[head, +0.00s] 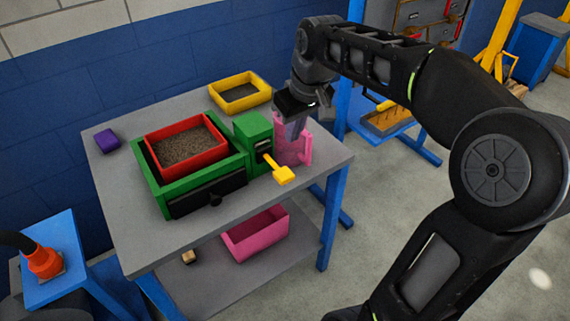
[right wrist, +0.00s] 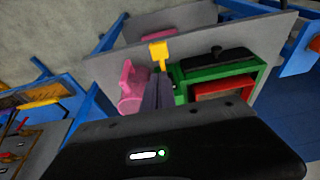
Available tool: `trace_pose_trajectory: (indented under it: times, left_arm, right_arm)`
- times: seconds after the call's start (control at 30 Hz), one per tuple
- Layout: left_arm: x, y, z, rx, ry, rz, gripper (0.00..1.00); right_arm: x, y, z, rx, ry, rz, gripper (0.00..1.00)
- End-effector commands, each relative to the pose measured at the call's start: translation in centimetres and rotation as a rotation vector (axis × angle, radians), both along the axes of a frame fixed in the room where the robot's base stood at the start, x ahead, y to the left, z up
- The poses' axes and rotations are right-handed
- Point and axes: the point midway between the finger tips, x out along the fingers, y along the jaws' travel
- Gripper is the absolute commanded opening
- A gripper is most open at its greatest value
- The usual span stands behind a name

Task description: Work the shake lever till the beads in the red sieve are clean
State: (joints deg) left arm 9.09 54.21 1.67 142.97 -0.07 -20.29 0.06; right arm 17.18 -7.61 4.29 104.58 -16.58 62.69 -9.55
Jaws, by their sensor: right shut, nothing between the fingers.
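The red sieve (head: 219,154) sits in the top of a green box (head: 164,195) on the grey table and holds a layer of brown, grainy material (head: 185,147). Separate beads cannot be made out in it. The yellow shake lever (head: 283,174) sticks out from a slot in the green housing (head: 252,128) at the box's right and slopes down toward the table's front; it also shows in the right wrist view (right wrist: 159,52). My right gripper (head: 297,128) is shut and empty, pointing down beside the housing and the pink container, behind the lever. My left gripper is out of view.
A pink container (head: 293,150) stands close by my right gripper. A yellow tray (head: 240,80) and a purple block (head: 106,139) lie on the table. The box has a black front with a knob (head: 214,199). A pink bin (head: 256,234) is on the lower shelf.

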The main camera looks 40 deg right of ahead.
Motion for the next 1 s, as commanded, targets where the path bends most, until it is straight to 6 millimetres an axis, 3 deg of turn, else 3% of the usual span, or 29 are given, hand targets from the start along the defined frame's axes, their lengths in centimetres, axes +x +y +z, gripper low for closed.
trace_pose_trajectory:
  times: [0.27, 0.7, 1.0]
  left_arm:
    - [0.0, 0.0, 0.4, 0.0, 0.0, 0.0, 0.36]
    - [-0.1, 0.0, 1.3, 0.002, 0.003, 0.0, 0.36]
    - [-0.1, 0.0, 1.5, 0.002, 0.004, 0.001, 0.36]
  right_arm:
    - [0.8, 0.0, -3.3, 0.001, 0.006, -0.001, 0.0]
    - [2.6, -0.1, -11.3, 0.001, 0.004, -0.001, 0.0]
    - [2.7, -0.1, -13.3, 0.0, 0.001, 0.0, 0.0]
